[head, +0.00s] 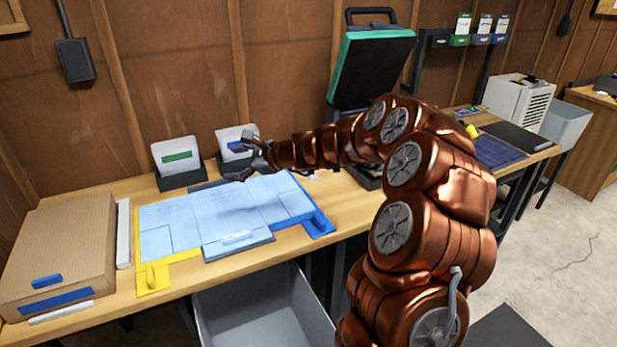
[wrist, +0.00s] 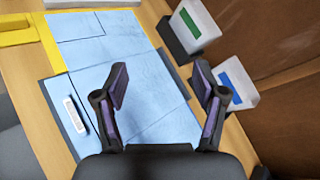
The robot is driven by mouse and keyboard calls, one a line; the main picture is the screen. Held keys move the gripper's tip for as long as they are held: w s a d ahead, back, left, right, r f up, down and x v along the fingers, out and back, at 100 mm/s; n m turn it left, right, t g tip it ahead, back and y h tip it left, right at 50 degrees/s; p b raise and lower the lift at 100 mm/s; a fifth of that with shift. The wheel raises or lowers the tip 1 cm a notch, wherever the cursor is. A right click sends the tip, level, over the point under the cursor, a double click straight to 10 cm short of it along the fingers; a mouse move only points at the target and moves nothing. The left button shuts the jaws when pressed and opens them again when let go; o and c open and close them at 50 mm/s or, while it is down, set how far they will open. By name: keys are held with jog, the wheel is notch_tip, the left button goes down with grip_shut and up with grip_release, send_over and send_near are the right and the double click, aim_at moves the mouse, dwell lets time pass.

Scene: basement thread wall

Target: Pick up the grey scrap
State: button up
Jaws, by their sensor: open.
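A dark grey piece lies on the workbench, mostly hidden under light blue sheets (head: 225,205). Its grey edge shows along the front (head: 240,251) and in the wrist view (wrist: 57,115). A grey strip also shows at the back edge (head: 208,184); I cannot tell whether it is the same piece. My gripper (head: 243,157) is open and empty above the back of the sheets. In the wrist view my fingers (wrist: 160,75) stand apart over the blue sheet, the right finger near the back edge.
A yellow piece (head: 152,278) and a blue piece (head: 319,224) stick out from under the sheets. Two card holders (head: 181,181) (head: 238,143) stand behind, close to my gripper. A cardboard box (head: 55,250) is at left. An open grey drawer (head: 265,315) hangs below the bench.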

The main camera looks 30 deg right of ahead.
jog(key=w+d+f+m+t+h+b, duration=0.1)
jog(key=w+d+f+m+h, duration=0.2)
jog(key=d, duration=0.6)
jog(key=w+d+f+m+t+h, duration=0.1)
jog(key=w+d+f+m+t, duration=0.15)
jog(key=d+f+m, duration=0.4)
jog(key=m+h, duration=0.4)
jog(key=m, duration=0.1)
send_near(312, 173)
jog(key=w, duration=0.2)
jog(key=shift+w+a+r+g, duration=0.1)
jog(key=shift+w+r+g, duration=0.25)
jog(key=shift+r, duration=0.05)
jog(key=shift+w+f, duration=0.1)
jog(key=shift+f, duration=0.05)
jog(key=shift+x, duration=1.05)
jog(key=shift+p+x, duration=0.4)
jog(key=shift+x, duration=0.65)
jog(key=shift+f+p+x, duration=0.2)
jog(key=shift+p+x, duration=0.2)
jog(key=shift+x, duration=1.2)
jog(key=shift+c, duration=0.2)
jog(key=c, duration=0.8)
jog(key=shift+o, duration=0.2)
